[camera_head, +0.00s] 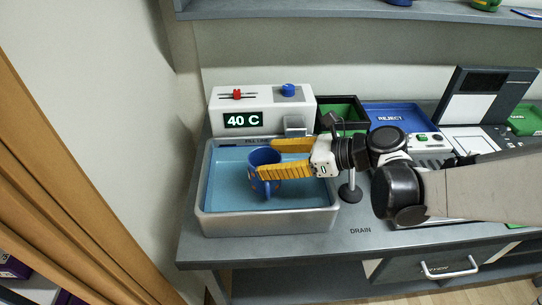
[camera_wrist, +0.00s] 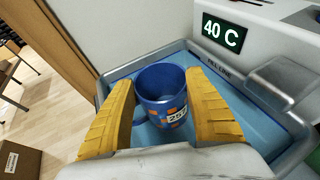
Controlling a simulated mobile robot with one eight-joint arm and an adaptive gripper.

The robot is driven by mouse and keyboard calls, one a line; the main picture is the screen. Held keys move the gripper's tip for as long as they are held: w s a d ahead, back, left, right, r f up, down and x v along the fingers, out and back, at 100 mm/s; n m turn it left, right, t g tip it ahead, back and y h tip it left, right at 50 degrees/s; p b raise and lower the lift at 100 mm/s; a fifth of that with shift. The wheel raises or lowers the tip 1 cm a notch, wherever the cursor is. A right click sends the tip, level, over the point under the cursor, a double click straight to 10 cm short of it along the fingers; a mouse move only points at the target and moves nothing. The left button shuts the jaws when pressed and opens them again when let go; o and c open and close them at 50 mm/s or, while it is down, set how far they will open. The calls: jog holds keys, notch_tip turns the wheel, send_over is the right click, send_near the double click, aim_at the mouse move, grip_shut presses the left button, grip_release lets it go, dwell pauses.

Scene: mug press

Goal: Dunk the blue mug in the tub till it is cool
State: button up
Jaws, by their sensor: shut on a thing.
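The blue mug (camera_head: 263,160) has orange patches and a white label reading in part "25". The display (camera_head: 243,120) on the white unit behind the tub reads "40 C".
The white unit has a red slider (camera_head: 237,94) and a blue knob (camera_head: 288,89). Right of the tub are a black-rimmed green tray (camera_head: 345,112), a blue "REJECT" tray (camera_head: 395,116) and a dark machine (camera_head: 482,95). A wall stands close on the left. A shelf (camera_head: 370,11) runs above.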

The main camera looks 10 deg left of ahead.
jog(key=shift+f+b, duration=1.05)
jog(key=shift+f, duration=1.25)
jog(key=shift+f, duration=0.25)
jog(key=shift+r, duration=0.1)
notch_tip(320, 180, up, 11)
jog(key=p, duration=0.9)
jog(key=shift+r, duration=0.2)
